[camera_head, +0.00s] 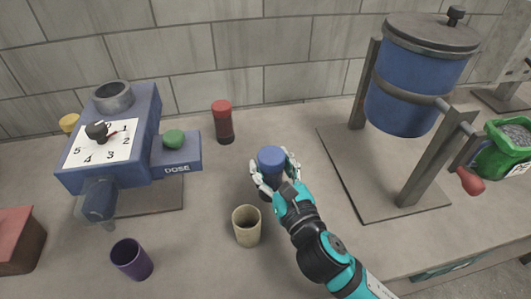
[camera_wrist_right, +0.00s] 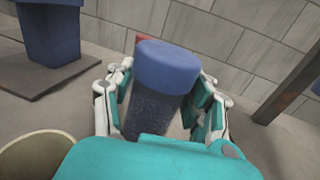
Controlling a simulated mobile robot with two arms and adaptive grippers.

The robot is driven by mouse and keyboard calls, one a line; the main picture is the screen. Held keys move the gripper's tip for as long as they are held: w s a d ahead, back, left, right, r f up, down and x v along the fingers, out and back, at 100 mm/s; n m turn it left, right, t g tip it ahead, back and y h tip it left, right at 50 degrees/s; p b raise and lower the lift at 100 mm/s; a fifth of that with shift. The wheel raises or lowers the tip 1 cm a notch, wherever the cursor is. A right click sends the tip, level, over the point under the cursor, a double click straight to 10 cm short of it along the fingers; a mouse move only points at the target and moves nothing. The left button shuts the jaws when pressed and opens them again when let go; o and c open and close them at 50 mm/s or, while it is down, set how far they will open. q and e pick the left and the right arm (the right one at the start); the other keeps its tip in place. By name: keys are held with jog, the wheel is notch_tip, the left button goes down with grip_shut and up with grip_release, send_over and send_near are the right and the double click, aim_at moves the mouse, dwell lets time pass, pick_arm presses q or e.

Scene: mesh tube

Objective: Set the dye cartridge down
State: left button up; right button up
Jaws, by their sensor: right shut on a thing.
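The dye cartridge is a dark cylinder with a blue cap (camera_head: 271,160). It stands about upright near the middle of the counter in the head view. My right gripper (camera_head: 274,176) is shut around it, with fingers on both sides. In the right wrist view the cartridge (camera_wrist_right: 155,100) sits between the fingers of my right gripper (camera_wrist_right: 160,105), its cap above them. Its lower end is hidden by my gripper, so I cannot tell whether it touches the counter. My left gripper is not in view.
A beige cup (camera_head: 246,228) stands just in front of my right gripper. A purple cup (camera_head: 131,260) is at front left. A red-capped cartridge (camera_head: 223,122) stands behind. The blue dose machine (camera_head: 110,140) is left, a blue drum on a stand (camera_head: 415,85) right.

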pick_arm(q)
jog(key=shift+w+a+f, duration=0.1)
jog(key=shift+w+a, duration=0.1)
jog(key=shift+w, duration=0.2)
pick_arm(e)
jog(key=w+f, duration=0.1)
jog(key=w, duration=0.3)
jog(key=w+f, duration=0.2)
jog(key=w, duration=0.2)
jog(key=w+a+f, duration=0.1)
jog(key=w, duration=0.3)
jog(key=shift+w+a+f, duration=0.1)
jog(key=shift+w+f, duration=0.15)
jog(key=shift+f, duration=0.2)
jog(key=o, duration=1.3)
jog(key=shift+r, duration=0.1)
pick_arm(q)
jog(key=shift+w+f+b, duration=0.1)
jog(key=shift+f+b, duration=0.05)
jog(key=shift+b, duration=0.2)
pick_arm(e)
jog(key=v, duration=1.2)
